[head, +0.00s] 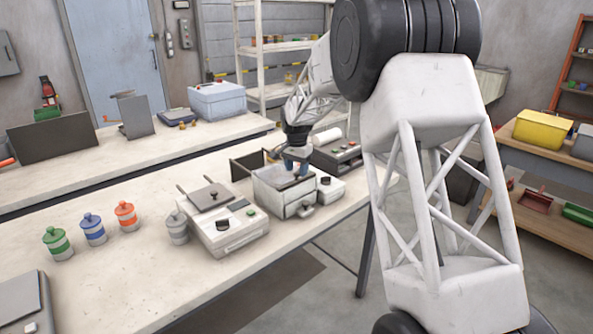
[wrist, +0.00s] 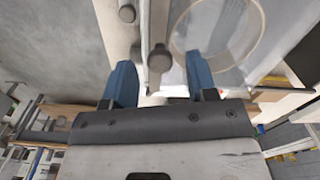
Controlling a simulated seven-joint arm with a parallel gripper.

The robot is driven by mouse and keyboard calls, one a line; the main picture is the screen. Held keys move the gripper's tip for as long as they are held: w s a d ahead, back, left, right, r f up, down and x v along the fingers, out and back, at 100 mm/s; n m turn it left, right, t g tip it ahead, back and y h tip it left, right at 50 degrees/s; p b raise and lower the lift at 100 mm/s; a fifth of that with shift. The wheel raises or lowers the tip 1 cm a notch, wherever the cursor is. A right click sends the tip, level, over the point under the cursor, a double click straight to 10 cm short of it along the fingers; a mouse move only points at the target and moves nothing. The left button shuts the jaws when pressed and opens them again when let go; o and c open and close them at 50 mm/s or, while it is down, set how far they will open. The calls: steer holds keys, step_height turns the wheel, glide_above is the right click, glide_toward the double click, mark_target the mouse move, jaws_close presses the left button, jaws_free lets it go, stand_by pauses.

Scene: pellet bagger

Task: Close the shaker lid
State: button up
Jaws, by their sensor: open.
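A pale grey box-shaped machine (head: 282,200), which looks like the shaker, stands on the near bench with a handle on its front. In the wrist view my gripper (wrist: 160,88) is open, with a grey bar with a rounded end (wrist: 159,58) between the fingers. Whether the fingers touch the bar I cannot tell. A pale panel with a round window (wrist: 222,28) lies beside the right finger; it may be the lid. How far the lid is open is unclear.
A white boxy device (head: 228,228) with a dark knob stands left of the machine, and another device (head: 338,158) stands behind right. A dark upright panel (head: 247,164) is close behind. Green (head: 58,243), blue (head: 93,230) and orange (head: 127,216) banded canisters stand left.

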steer(key=shift+f, duration=0.35)
jaws_close()
steer(key=shift+s+d, duration=0.5)
stand_by(0.3)
jaws_free()
